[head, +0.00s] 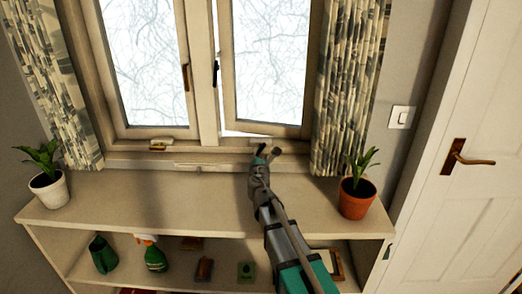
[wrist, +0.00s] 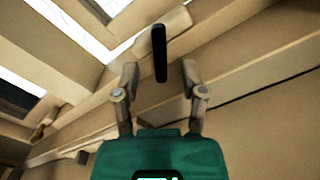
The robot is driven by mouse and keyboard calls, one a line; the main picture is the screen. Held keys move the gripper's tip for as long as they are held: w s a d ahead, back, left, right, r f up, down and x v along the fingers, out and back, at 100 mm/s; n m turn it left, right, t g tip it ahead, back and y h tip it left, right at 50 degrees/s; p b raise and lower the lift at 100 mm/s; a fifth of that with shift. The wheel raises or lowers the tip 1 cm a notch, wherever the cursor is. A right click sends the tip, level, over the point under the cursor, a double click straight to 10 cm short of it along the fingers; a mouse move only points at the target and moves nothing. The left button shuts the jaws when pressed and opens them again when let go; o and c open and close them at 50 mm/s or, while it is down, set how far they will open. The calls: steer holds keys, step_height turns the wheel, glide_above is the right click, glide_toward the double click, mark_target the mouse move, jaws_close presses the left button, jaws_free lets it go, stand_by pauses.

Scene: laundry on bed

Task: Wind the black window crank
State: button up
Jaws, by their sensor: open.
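The black window crank (wrist: 160,53) shows in the wrist view as a straight dark bar on a pale housing (wrist: 150,32) at the window frame. My gripper (wrist: 159,68) is open, with one finger on each side of the crank's lower end. I see a gap on both sides, with no clear contact. In the head view my gripper (head: 268,151) is at the sill below the right window sash (head: 266,120), which stands slightly ajar at the bottom. The crank cannot be made out clearly there behind the gripper.
A second crank (head: 157,145), brownish, sits under the left sash. A terracotta pot plant (head: 356,200) stands right of my arm, and a white pot plant (head: 48,190) far left. Curtains (head: 350,85) flank the window.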

mark_target(261, 150)
steer(key=shift+w, duration=2.1)
jaws_close()
